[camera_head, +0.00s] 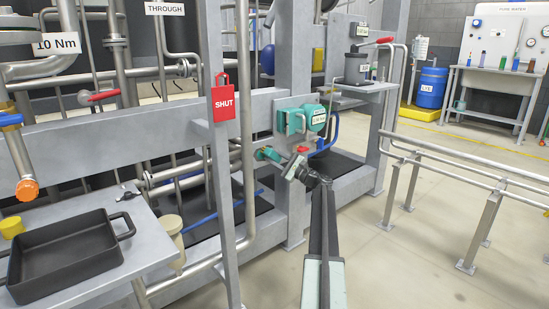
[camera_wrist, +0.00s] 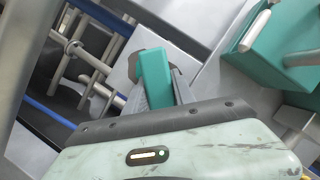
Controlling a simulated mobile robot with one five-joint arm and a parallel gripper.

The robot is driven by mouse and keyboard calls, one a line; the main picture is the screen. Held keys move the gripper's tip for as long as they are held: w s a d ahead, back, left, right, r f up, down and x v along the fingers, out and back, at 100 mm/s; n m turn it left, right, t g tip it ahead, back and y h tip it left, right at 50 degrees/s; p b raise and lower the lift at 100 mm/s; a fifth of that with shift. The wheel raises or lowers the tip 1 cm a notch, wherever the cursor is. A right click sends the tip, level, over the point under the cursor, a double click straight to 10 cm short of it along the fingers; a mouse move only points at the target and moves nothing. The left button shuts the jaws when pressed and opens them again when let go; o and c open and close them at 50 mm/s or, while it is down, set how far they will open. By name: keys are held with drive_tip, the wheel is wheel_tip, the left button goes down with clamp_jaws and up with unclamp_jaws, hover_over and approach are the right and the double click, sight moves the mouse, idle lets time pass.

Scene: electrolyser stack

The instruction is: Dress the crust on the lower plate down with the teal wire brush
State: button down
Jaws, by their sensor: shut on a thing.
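The teal wire brush (camera_head: 267,154) sticks out to the left of my gripper (camera_head: 294,167), at the grey frame in the middle of the head view. In the wrist view my gripper (camera_wrist: 150,92) is shut on the teal brush (camera_wrist: 153,75), which lies between the two dark fingers. Its bristles are not visible in either view. I cannot make out the crust or tell which surface is the lower plate. My arm reaches up from the bottom of the head view.
A teal box (camera_head: 296,121) with handles sits on the frame just above my gripper; it also shows in the wrist view (camera_wrist: 285,48). A red SHUT tag (camera_head: 223,104) hangs left. A black tray (camera_head: 62,260) stands front left. A rail (camera_head: 470,174) runs right; floor beside it is clear.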

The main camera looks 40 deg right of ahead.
drive_tip(key=shift+a, duration=0.1)
drive_tip(key=shift+w+a, duration=0.15)
drive_tip(key=shift+a, duration=0.55)
drive_tip(key=shift+w+a, duration=0.15)
drive_tip(key=shift+a, duration=0.55)
drive_tip(key=shift+a, duration=0.1)
drive_tip(key=shift+a, duration=1.45)
drive_tip(key=shift+d, duration=0.15)
drive_tip(key=shift+d, duration=1.45)
drive_tip(key=shift+d, duration=0.1)
